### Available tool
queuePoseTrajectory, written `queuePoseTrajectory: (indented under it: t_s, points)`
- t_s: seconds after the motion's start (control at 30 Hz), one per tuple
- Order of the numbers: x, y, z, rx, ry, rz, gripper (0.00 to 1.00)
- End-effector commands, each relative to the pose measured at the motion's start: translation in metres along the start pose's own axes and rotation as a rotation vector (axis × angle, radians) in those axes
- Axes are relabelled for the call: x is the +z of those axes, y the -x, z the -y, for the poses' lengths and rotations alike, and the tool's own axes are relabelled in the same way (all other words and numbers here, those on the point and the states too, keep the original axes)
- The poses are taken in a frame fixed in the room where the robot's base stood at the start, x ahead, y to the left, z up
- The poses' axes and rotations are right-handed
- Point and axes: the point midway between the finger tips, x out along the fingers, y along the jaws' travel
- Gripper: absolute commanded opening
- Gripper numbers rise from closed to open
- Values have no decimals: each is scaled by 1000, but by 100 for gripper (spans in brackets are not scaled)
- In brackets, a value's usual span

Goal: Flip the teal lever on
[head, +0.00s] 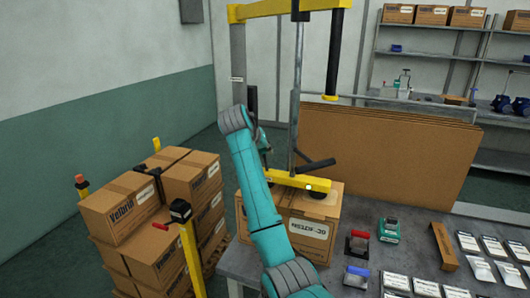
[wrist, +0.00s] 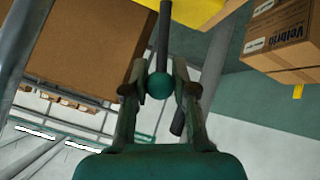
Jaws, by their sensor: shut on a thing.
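The teal lever (wrist: 159,86) shows in the wrist view as a dark rod with a round teal knob, running up to a yellow part. My gripper (wrist: 160,82) is shut on the knob, one finger on each side. In the head view my teal arm reaches to the lifting device, and the gripper and lever are mostly hidden behind my wrist. The device's yellow bar (head: 285,179) sits on top of a carton (head: 315,230). I cannot tell the lever's on or off position.
A dark handle (head: 316,164) sticks out beside the device's grey mast (head: 296,85). Stacked cartons (head: 150,210) stand on a pallet at left.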

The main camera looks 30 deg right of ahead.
Motion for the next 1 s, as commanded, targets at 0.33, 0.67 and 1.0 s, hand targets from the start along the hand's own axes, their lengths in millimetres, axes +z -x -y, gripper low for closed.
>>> queuePoseTrajectory:
  t_s: [0.33, 0.67, 1.0]
  points:
    - [-1, -4, 3, 11, 39, 57, 0]
    - [-1, -4, 3, 11, 40, 58, 0]
    - [-1, -4, 3, 11, 39, 57, 53]
